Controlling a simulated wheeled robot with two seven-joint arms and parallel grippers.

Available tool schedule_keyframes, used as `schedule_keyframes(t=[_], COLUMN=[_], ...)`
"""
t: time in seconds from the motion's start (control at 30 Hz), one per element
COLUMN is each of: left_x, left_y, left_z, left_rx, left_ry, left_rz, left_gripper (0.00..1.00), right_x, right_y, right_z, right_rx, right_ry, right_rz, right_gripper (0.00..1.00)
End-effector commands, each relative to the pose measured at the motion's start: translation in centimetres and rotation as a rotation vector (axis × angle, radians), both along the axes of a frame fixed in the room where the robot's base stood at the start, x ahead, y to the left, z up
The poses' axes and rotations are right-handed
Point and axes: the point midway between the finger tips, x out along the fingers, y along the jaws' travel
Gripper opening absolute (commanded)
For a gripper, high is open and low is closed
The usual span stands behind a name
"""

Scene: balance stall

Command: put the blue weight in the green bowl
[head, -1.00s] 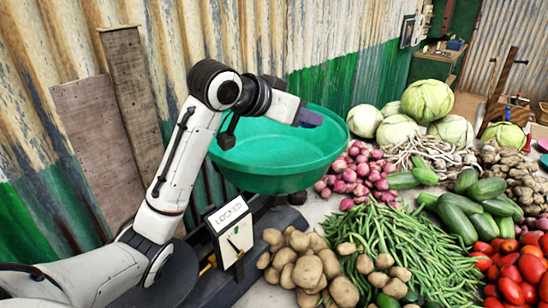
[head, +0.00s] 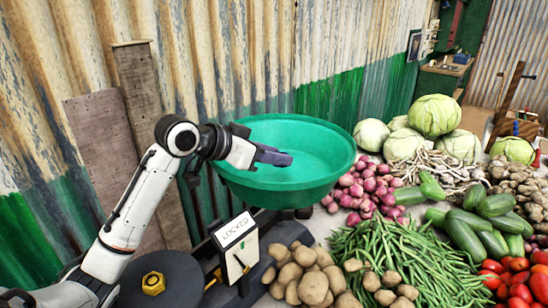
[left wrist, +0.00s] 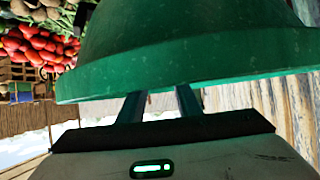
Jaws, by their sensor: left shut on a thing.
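The green bowl (head: 328,184) sits upright on the far side of the balance; in the left wrist view its outer wall and rim (left wrist: 200,62) fill the top. My left gripper (head: 273,157) reaches over the bowl's left side, its tips over the bowl's inside in the head view. It is shut on the blue weight (head: 280,159), a small dark blue-purple shape at the fingertips. In the left wrist view the two fingers (left wrist: 159,103) pass behind the rim, which hides the tips and the weight. My right gripper is not in view.
The balance's dial box (head: 238,248) stands in front of the bowl. A brass-coloured weight (head: 153,283) lies on a dark round pan (head: 180,290) at lower left. Potatoes (head: 305,275), green beans (head: 395,255) and onions (head: 365,187) crowd the right side. A corrugated wall (head: 250,60) rises behind.

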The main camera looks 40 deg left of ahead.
Motion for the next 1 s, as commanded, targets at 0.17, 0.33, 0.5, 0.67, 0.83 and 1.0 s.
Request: schedule_keyframes(t=[0.17,0.33,0.5,0.67,0.83,1.0], left_x=[0.0,0.0,0.0,0.0,0.0,0.0], left_y=[0.1,0.0,0.0,0.0,0.0,0.0], left_z=[-0.6,-0.6,-1.2,-1.7,-1.9,-2.0], left_rx=[0.001,0.001,0.001,0.001,0.001,0.001], left_ry=[-0.003,-0.003,-0.002,-0.002,-0.002,0.002], left_rz=[0.001,0.001,0.001,0.001,0.001,0.001], left_gripper=[0.03,0.03,0.03,0.03,0.03,0.50], right_x=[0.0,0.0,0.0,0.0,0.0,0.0], right_y=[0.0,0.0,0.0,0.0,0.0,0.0], right_z=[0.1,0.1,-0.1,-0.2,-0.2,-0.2], right_rx=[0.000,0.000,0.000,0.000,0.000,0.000], right_ry=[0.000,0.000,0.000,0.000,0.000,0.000], right_rz=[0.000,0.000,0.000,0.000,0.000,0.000], right_gripper=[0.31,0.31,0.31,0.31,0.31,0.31])
